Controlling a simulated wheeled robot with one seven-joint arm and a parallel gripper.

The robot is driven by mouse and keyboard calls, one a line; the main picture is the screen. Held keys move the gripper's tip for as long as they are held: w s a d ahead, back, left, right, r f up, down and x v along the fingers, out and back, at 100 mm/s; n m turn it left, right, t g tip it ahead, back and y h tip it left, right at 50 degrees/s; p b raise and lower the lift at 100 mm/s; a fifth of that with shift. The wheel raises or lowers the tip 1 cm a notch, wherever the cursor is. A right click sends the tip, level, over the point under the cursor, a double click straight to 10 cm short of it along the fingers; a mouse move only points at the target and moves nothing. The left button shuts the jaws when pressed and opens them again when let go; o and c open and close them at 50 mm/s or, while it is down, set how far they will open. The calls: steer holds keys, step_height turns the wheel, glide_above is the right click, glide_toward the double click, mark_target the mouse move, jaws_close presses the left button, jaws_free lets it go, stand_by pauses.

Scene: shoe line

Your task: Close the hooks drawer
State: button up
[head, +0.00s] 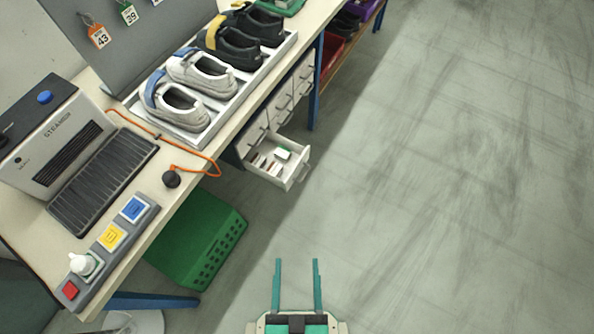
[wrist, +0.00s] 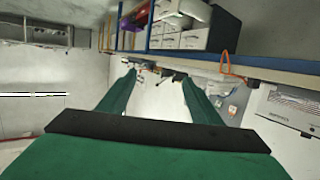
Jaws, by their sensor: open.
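One white drawer (head: 283,166) of the unit under the bench stands pulled out in the head view, with small items inside, among them a green and white box. A label naming it as the hooks drawer cannot be read. Its handle (head: 303,172) is on the front, facing the open floor. My gripper (head: 296,262) is at the bottom of the head view, open and empty, over the floor and well apart from the drawer. In the wrist view my gripper's fingers (wrist: 157,85) are spread. The white drawer unit (wrist: 178,32) shows there at the top, apart from the fingers.
The workbench (head: 195,180) holds a steamer (head: 55,140), a tray of shoes (head: 205,130) and a button panel (head: 118,240). A green crate (head: 200,240) stands under the bench, left of the drawer. An orange cord (head: 190,170) hangs over the bench edge. The floor to the right is clear.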

steer(key=shift+w+f, duration=0.15)
steer(key=shift+f, duration=0.05)
steer(key=c, duration=0.5)
steer(key=shift+m+g+h, duration=0.3)
steer(key=shift+m+g, duration=0.2)
steer(key=f, duration=0.1)
steer(key=w+f, duration=0.1)
steer(key=d+f, duration=0.1)
steer(key=shift+w+f, duration=0.3)
steer(key=shift+f, duration=0.1)
jaws_close()
steer(key=w+d+f+m+g+y, duration=0.1)
steer(key=w+d+f+m+g, duration=0.15)
steer(key=w+f, duration=0.65)
steer(key=w+d+f+m+g, duration=0.2)
steer(key=w+d+f+g, duration=0.3)
steer(key=f, duration=0.7)
steer(key=w+d+r+g+y, duration=0.1)
steer(key=w+d+r+y, duration=0.2)
steer(key=w+r, duration=0.35)
steer(key=w+d+r+g+y, duration=0.2)
steer(key=w+d+r+y, duration=0.15)
steer(key=w, duration=0.55)
steer(key=a+r+x, duration=0.1)
steer(key=x, duration=1.2)
steer(key=shift+w+a+m, duration=0.35)
steer(key=shift+w, duration=0.15)
